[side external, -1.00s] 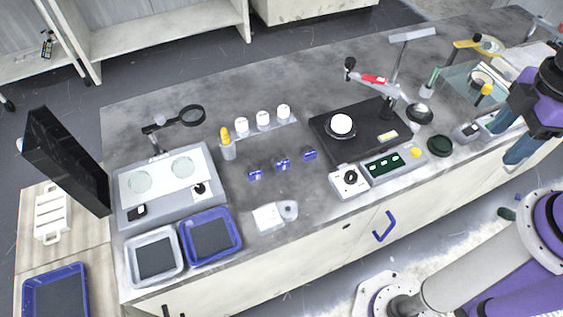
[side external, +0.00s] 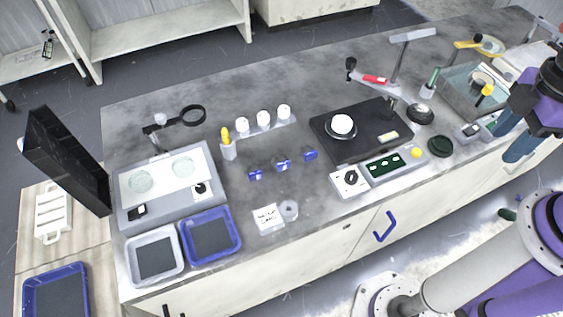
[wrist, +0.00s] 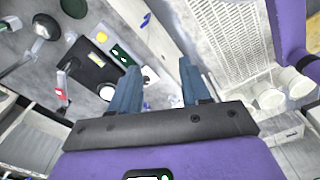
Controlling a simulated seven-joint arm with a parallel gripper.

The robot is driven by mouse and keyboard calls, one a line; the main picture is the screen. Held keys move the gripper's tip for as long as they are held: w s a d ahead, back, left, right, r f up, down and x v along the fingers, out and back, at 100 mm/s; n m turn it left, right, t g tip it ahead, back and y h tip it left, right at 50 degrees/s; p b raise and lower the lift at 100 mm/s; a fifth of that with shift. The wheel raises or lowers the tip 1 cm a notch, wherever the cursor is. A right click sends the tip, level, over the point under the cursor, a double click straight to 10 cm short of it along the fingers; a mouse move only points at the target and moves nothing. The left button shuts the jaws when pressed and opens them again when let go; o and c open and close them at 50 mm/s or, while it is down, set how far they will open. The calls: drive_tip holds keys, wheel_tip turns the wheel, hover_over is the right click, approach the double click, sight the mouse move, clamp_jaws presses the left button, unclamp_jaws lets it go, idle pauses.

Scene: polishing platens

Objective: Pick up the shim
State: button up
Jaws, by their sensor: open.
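I cannot surely pick out the shim in either view; it may be too small to tell or hidden. Three small blue pieces (side external: 283,165) lie in a row on the middle of the grey bench (side external: 330,95). A white labelled card (side external: 267,218) lies near the front edge beside a small round clear piece. My gripper (side external: 513,157) is at the right end of the bench in the side view, far from the blue pieces. In the wrist view my gripper (wrist: 157,68) has its two blue fingers spread apart, with nothing between them.
A black platen base (side external: 350,148) with a white disc and a control box (side external: 388,165) stand right of centre. A light box (side external: 165,200), a grey tray (side external: 155,257) and a blue tray (side external: 212,235) sit at left. The back left bench is mostly clear.

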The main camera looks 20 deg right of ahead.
drive_tip(key=w+a+f+n, duration=0.2)
drive_tip(key=w+a, duration=1.3)
drive_tip(key=n, duration=0.3)
hover_over(284, 163)
wheel_tip(284, 163, down, 10)
wheel_tip(284, 163, down, 12)
drive_tip(key=shift+s+d+r, duration=0.1)
drive_tip(key=shift+d, duration=0.05)
drive_tip(key=shift+a+f, duration=0.2)
drive_tip(key=shift+f, duration=2.55)
clamp_jaws()
